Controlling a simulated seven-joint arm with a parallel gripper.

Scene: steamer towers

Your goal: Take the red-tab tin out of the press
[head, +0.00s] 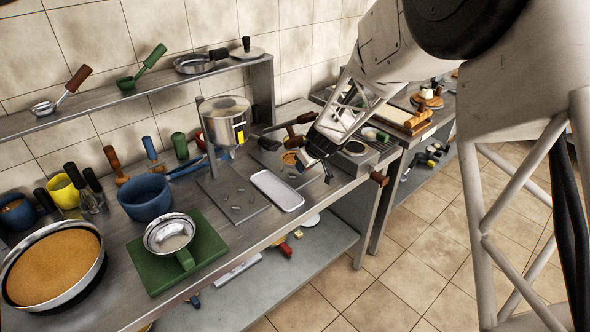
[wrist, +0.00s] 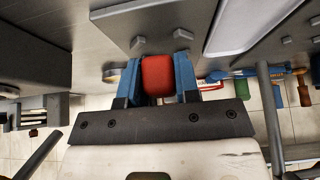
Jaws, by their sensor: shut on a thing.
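In the wrist view my gripper (wrist: 158,82) has its two blue fingers closed on a red block-like piece (wrist: 157,75), which fits the tin's red tab. The tin's body cannot be made out behind it. In the head view my gripper (head: 312,163) is low over the right part of the near bench, by the bench's front edge. The red piece cannot be made out there. Dark bars with brown handles (head: 290,127) stand just behind the gripper, perhaps part of the press. A bolted grey metal plate (wrist: 125,25) lies ahead of the fingers in the wrist view.
A white tray (head: 276,190) lies left of my gripper, beside a bolted plate (head: 232,205) under a metal cylinder (head: 226,122). Bowls and a green board (head: 205,243) fill the left bench.

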